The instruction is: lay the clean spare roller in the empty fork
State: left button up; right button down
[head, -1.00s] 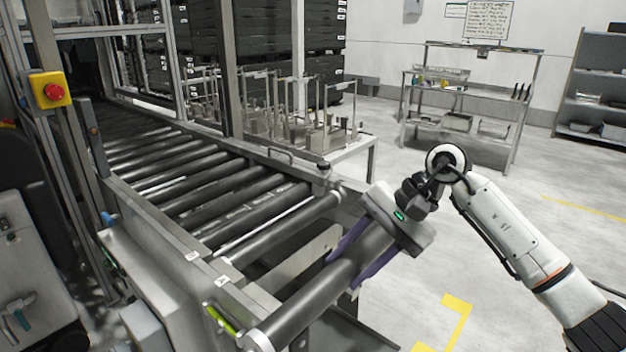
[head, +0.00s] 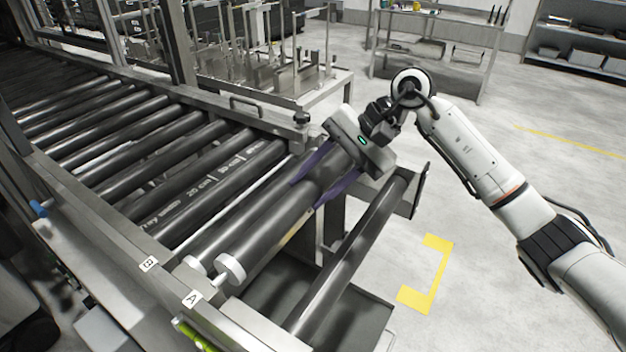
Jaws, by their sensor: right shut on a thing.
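My right gripper (head: 324,178) is shut on a dark roller (head: 282,217) with a pale end cap, near the roller's far end. The purple fingers lie on either side of it. The held roller slants over the end of the conveyor, its near end close to the label A (head: 193,298) on the side rail. Beside it on the left is another roller (head: 232,222) with a pale near end. The fork's slots are hidden or too small to make out; I cannot tell whether the held roller touches a seat. My left gripper is not in view.
Several rollers fill the conveyor (head: 75,165) at left. Another dark roller (head: 350,255) lies at lower right above a dark tray (head: 365,318). A metal stand (head: 280,75) is behind the conveyor. The floor at right is clear, with yellow markings (head: 428,275).

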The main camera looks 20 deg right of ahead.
jog(key=shift+w+f+b, duration=0.1)
jog(key=shift+f+b, duration=0.3)
jog(key=shift+f, duration=0.65)
jog(key=shift+f+b, duration=0.35)
jog(key=shift+f, duration=0.55)
notch_tip(320, 180, down, 2)
jog(key=shift+f+b, duration=0.2)
jog(key=shift+b, duration=0.15)
jog(key=shift+f, duration=0.1)
jog(key=shift+a+f+b, duration=0.1)
jog(key=shift+f+b, duration=0.7)
jog(key=shift+b, duration=0.3)
